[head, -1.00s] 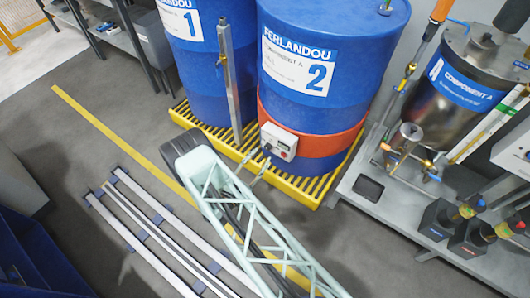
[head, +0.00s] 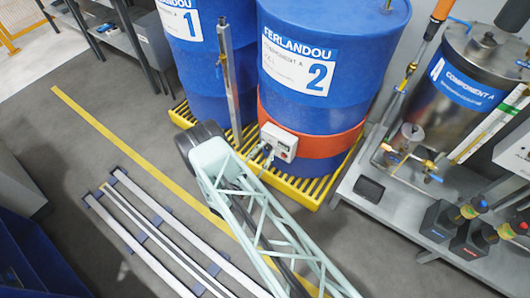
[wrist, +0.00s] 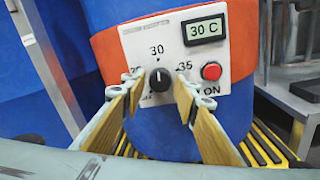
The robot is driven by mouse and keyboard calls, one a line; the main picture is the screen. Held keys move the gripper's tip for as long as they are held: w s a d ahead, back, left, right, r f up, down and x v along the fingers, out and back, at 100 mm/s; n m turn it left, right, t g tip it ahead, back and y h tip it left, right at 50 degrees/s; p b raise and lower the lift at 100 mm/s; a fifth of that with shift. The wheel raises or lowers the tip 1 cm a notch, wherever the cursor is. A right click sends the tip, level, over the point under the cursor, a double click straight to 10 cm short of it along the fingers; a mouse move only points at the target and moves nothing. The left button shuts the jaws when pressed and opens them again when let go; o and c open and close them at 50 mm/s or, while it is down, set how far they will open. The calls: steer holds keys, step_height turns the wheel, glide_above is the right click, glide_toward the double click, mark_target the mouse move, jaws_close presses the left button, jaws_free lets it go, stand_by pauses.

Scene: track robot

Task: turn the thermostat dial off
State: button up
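The thermostat box (head: 279,141) is a pale panel on the orange band around the blue drum marked 2. In the wrist view, its black dial (wrist: 160,79) sits below the mark 30, with another mark, 35, to its right. The display (wrist: 202,29) reads 30 C. A red round button (wrist: 211,71) sits on the right above the word ON. My gripper (wrist: 155,92) is open, with one finger on each side of the dial and gaps between. The left finger covers part of the left-hand mark. Whether the fingertips touch the panel cannot be told.
A grey upright post (head: 229,90) stands left of the box. The drums stand on a yellow grated pallet (head: 320,190). Floor rails (head: 150,235) lie at the lower left. A steel tank (head: 465,75) and bench with valves are on the right.

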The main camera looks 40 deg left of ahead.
steer(key=c, duration=0.6)
steer(key=shift+o, duration=0.2)
